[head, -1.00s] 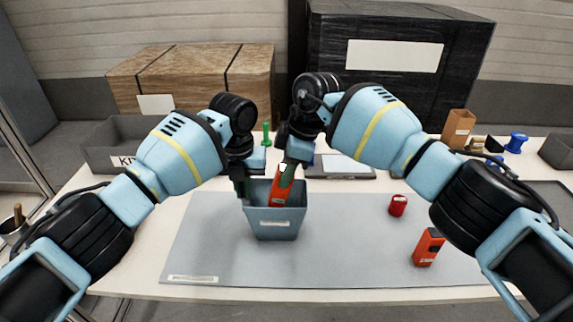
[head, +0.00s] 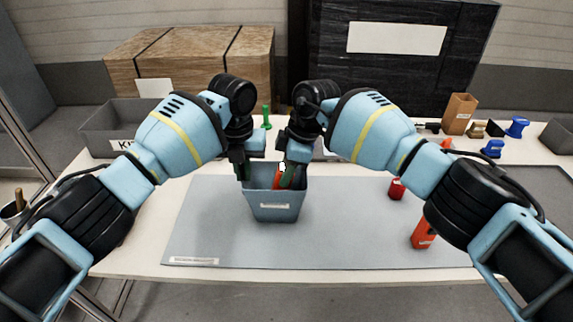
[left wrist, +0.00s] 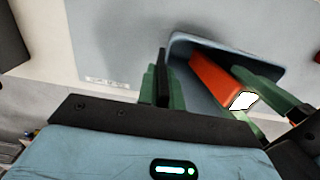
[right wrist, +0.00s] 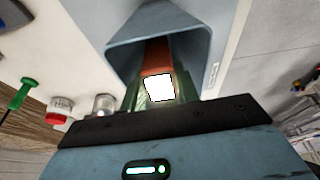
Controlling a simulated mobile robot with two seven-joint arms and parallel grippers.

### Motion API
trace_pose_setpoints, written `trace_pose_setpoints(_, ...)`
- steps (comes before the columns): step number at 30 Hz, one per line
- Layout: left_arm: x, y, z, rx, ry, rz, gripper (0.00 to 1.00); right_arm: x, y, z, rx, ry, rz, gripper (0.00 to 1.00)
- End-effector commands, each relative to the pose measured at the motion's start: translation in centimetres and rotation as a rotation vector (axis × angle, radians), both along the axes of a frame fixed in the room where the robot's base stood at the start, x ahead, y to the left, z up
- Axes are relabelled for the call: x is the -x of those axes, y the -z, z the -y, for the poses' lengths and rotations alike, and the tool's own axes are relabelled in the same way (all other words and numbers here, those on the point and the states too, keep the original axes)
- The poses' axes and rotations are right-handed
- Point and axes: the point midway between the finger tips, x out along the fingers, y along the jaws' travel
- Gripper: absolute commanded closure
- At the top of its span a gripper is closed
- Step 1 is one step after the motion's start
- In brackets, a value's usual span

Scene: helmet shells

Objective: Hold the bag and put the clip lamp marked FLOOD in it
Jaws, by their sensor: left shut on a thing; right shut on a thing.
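The blue-grey open-topped bag (head: 275,206) stands upright on the grey mat. My left gripper (head: 243,171) is shut on the bag's left rim; its fingers also show in the left wrist view (left wrist: 161,88). My right gripper (head: 288,179) is shut on an orange-red clip lamp (head: 278,178), held within the bag's mouth. The lamp also shows in the left wrist view (left wrist: 213,78) and the right wrist view (right wrist: 154,52), with a bright white end. Its marking is not readable. A second orange-red lamp (head: 422,236) stands on the mat at right, partly hidden by my right arm.
A red cylinder (head: 396,189) stands on the mat at right. A grey bin (head: 100,139) is at back left. A green item (head: 266,117) stands behind the grippers. A cardboard box (head: 459,113) and blue items (head: 516,128) are at back right. The mat's front is clear.

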Motion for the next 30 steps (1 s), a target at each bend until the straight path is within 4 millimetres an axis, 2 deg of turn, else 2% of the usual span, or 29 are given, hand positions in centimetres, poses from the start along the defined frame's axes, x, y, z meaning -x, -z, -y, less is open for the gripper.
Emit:
trace_pose_setpoints(10,0.0,0.2,-0.1,-0.003,-0.001,-0.002,1.00,0.0,0.3,0.0,-0.001,0.000,0.000,1.00)
trace_pose_setpoints(11,0.0,0.2,-0.1,-0.003,-0.001,-0.002,1.00,0.0,0.3,0.0,-0.001,0.000,0.000,0.67)
trace_pose_setpoints(16,0.0,0.2,-0.1,-0.003,-0.001,-0.002,1.00,0.0,0.3,0.0,-0.001,0.000,0.000,0.45)
trace_pose_setpoints(25,0.0,0.2,-0.1,-0.003,-0.001,-0.002,1.00,0.0,0.0,0.1,-0.001,0.000,0.001,0.44)
trace_pose_setpoints(30,0.0,0.2,-0.1,-0.003,-0.001,-0.002,1.00,-0.1,-1.9,0.7,-0.002,0.001,0.003,0.44)
